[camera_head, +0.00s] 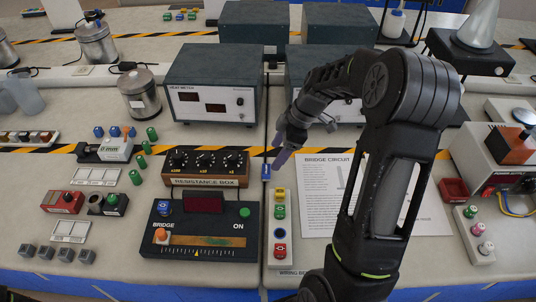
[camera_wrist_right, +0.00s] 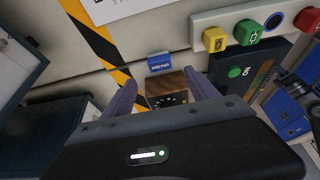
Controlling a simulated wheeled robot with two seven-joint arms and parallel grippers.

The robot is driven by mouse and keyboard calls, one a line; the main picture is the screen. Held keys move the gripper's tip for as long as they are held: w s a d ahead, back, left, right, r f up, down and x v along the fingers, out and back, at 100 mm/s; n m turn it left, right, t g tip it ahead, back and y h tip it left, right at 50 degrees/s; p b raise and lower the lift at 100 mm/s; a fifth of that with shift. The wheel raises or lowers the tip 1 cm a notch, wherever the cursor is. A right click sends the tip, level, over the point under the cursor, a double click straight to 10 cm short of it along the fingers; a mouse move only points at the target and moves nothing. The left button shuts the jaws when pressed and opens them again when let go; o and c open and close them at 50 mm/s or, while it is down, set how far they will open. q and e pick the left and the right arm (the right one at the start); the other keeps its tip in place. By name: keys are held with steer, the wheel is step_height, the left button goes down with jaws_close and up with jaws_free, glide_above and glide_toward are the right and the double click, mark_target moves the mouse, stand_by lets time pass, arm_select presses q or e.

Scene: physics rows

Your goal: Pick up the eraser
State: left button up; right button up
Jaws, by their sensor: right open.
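The eraser (camera_head: 266,171) is a small block with a blue sleeve. It lies on the pale bench just right of the resistance box, above the strip of coloured blocks. In the right wrist view the eraser (camera_wrist_right: 160,63) shows ahead of the fingers, roughly centred between them, with lettering on its side. My right gripper (camera_head: 281,158) is close by, slightly right of and above the eraser in the head view. Its purple fingers (camera_wrist_right: 162,90) are apart with nothing gripped between them. My left gripper is not in view.
The brown resistance box (camera_head: 205,167) stands close on the left. The strip of coloured blocks (camera_head: 280,262) is just below. A printed circuit sheet (camera_head: 318,205) lies to the right, partly hidden by my right arm. Grey meter boxes (camera_head: 214,85) stand behind.

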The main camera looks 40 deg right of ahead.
mark_target(267, 169)
steer(key=shift+r, duration=0.1)
steer(key=b+x, duration=0.1)
steer(key=x, duration=0.1)
steer(key=shift+f, duration=0.3)
steer(key=shift+a, duration=0.1)
steer(key=x, duration=0.5)
steer(key=shift+f+b, duration=0.15)
steer(key=shift+b, duration=0.25)
stand_by(0.4)
